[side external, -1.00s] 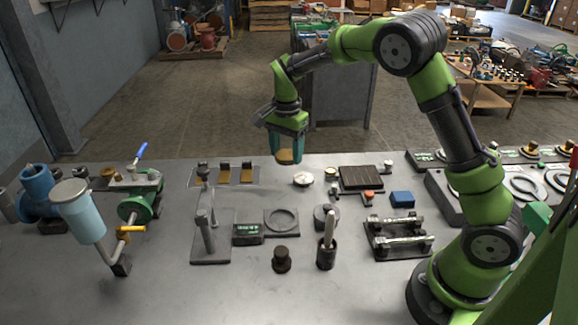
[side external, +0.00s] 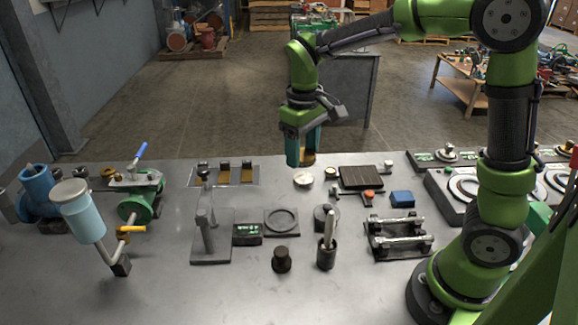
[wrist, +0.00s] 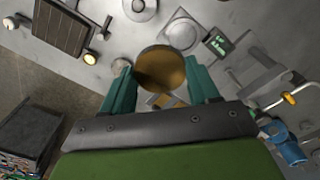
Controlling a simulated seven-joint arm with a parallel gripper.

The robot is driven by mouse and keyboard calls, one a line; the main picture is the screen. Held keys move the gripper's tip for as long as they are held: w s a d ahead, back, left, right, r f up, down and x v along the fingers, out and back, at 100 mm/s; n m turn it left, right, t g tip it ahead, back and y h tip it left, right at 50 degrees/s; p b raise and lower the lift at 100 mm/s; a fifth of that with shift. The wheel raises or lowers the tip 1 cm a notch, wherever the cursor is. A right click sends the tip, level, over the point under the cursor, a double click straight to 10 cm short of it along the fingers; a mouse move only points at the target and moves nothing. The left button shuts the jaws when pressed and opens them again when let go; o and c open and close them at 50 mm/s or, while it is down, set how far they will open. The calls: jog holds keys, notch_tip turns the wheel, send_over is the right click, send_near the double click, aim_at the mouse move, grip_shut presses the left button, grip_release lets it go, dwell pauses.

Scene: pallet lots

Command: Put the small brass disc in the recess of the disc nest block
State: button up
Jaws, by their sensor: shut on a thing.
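The small brass disc (wrist: 160,66) is held between the two teal fingers of my gripper (wrist: 160,80) in the wrist view. In the side view my gripper (side external: 302,161) is shut on the disc (side external: 310,158), which is partly hidden by a finger. It hangs above the back edge of the bench. The disc nest block (side external: 269,229), a grey square plate with a round recess, lies on the bench in front of and left of my gripper. Its recess looks empty. The block also shows in the wrist view (wrist: 166,38), beyond the disc.
A small box with a green display (side external: 247,235) sits left of the block, near a post stand (side external: 210,257). A dark slatted plate (side external: 361,178) lies behind right.

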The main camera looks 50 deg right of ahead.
jog(key=shift+n, duration=0.9)
jog(key=a+f, duration=0.1)
jog(key=f, duration=0.2)
jog(key=w+a+f, duration=0.1)
jog(key=a+f, duration=0.1)
jog(key=f, duration=0.1)
jog(key=w+a+f, duration=0.1)
jog(key=f, duration=0.3)
jog(key=shift+a+f, duration=0.1)
jog(key=shift+a, duration=0.25)
jog(key=shift+w+f, duration=0.1)
jog(key=shift+f, duration=1.9)
jog(key=shift+f, duration=0.6)
jog(key=o, duration=1.3)
